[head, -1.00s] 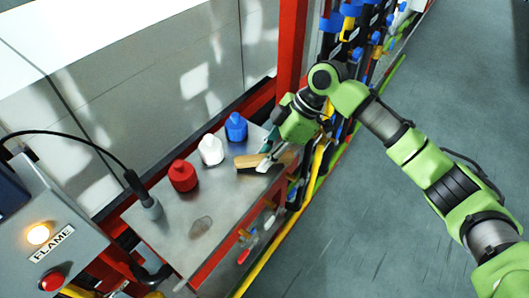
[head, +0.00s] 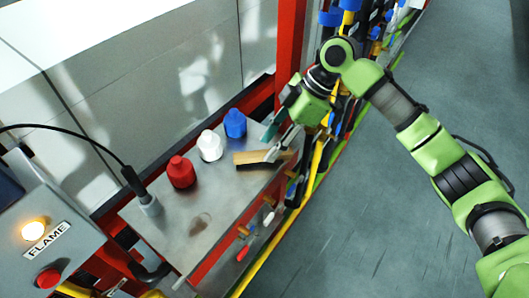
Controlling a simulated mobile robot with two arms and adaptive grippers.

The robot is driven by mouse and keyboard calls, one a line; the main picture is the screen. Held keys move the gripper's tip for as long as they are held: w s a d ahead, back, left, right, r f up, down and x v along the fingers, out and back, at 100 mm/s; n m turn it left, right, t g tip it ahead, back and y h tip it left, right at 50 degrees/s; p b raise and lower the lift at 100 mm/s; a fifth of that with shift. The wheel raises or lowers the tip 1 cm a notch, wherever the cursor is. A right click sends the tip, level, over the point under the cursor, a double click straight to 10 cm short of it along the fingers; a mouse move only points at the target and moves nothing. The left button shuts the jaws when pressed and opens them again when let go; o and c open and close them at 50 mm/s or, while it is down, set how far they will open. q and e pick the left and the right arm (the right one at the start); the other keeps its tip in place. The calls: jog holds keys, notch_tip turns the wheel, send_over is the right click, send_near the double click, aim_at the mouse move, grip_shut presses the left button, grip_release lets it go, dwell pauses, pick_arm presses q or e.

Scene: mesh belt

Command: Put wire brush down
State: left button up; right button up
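The wire brush (head: 250,157), with a tan wooden body, lies on the grey metal tabletop (head: 170,225) near its far right end. My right gripper (head: 276,141) is just above and behind the brush, reaching down from the upper right. Its fingers look spread apart, and one of them crosses in front of part of the brush. I cannot tell whether that finger touches it. My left gripper is not in view.
Red (head: 181,173), white (head: 210,147) and blue (head: 235,125) bottles stand in a row left of the brush. A grey control box (head: 60,250) labelled FLAME with a lit lamp is at lower left. Tools hang along the table's right side. The table's front middle is clear.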

jog(key=b+v, duration=0.1)
jog(key=v, duration=0.7)
